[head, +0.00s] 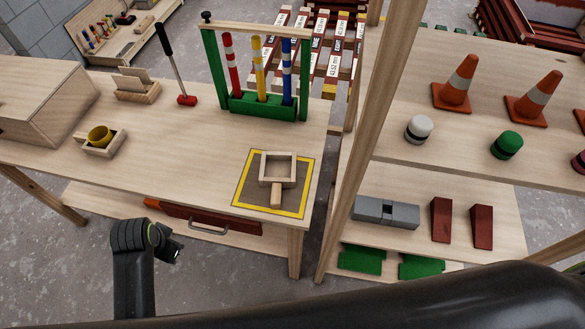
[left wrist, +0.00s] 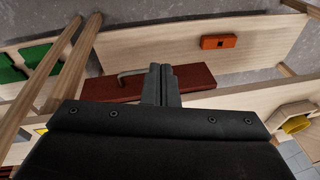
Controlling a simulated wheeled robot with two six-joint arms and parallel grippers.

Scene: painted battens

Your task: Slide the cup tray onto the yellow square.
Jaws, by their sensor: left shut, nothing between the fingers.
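The cup tray (head: 96,151) is a small wooden tray at the left of the table's front part, with a yellow cup (head: 99,136) in it. The tray (left wrist: 292,108) and cup (left wrist: 297,125) also show at the right of the left wrist view. The yellow square (head: 268,211) is an outline near the table's right front corner. A wooden square frame with a handle (head: 276,195) lies inside it. My left gripper (head: 178,255) is in front of the table's edge, apart from the tray. Its fingers (left wrist: 161,84) are shut and empty. My right gripper is out of view.
A red-headed mallet (head: 187,100), a wooden holder (head: 137,92) and a green rack of coloured battens (head: 262,107) stand further back. A wooden box (head: 40,110) is left of the tray. Bare tabletop (head: 180,150) lies between tray and square. Shelves with cones stand right.

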